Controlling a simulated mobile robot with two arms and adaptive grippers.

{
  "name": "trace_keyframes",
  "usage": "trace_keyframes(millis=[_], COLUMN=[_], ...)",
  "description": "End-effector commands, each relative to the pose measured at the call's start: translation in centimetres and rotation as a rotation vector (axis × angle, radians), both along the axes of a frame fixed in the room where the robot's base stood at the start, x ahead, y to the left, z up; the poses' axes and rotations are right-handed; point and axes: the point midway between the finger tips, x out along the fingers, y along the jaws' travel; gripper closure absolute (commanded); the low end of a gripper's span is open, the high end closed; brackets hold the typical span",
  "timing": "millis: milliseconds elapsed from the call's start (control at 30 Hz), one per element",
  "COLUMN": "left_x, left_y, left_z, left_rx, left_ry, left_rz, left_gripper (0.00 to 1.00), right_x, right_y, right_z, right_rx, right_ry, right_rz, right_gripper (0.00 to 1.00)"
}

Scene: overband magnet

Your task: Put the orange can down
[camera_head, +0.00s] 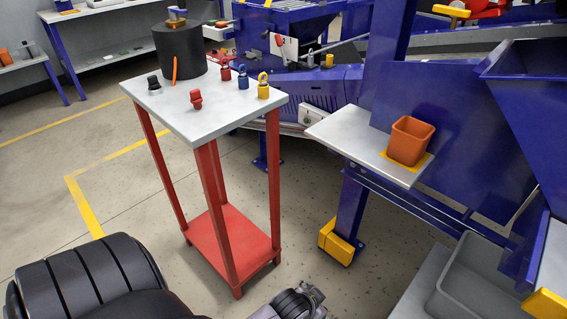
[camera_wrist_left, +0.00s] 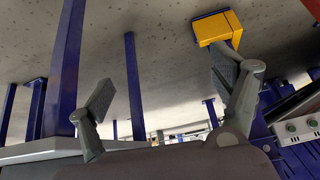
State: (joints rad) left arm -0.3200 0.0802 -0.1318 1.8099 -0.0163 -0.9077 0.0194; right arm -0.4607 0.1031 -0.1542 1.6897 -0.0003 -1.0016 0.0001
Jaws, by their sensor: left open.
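The orange can (camera_head: 408,141) is a square, open-topped container that tapers downward. It stands upright on a yellow patch on the grey shelf (camera_head: 345,133) at the right of the head view. No gripper touches it. My left gripper (camera_wrist_left: 168,92) is open in the left wrist view, with its two fingers wide apart and nothing between them. The can cannot be made out in that view. A grey part of my arm shows at the bottom of the head view, below and left of the shelf. My right gripper is not in view.
A white-topped table (camera_head: 215,110) with red legs holds a black cylinder (camera_head: 180,50) and several small coloured pieces. A blue post with a yellow foot (camera_head: 338,243) stands under the shelf. A grey bin (camera_head: 480,280) is at lower right. Blue machinery rises behind the shelf.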

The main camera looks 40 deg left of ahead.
Motion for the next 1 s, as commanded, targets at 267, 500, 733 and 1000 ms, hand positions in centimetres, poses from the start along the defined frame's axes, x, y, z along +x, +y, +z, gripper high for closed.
trace_keyframes(millis=[267,500,733,1000], left_x=[-13.0,-14.1,-14.0,-14.0], left_y=[0.7,0.8,0.8,0.8], left_z=[-8.8,-9.3,-9.3,-9.3], left_rx=[0.038,0.041,0.041,0.041], left_ry=[0.332,0.36,0.357,0.356], left_rz=[-0.034,-0.037,-0.037,-0.036], left_gripper=[0.15,0.15,0.15,0.15], right_x=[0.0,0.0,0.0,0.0], right_y=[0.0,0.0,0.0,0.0], right_z=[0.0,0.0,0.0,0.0], right_rx=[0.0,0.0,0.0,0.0], right_ry=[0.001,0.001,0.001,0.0], right_rz=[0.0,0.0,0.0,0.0], right_gripper=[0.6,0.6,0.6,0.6])
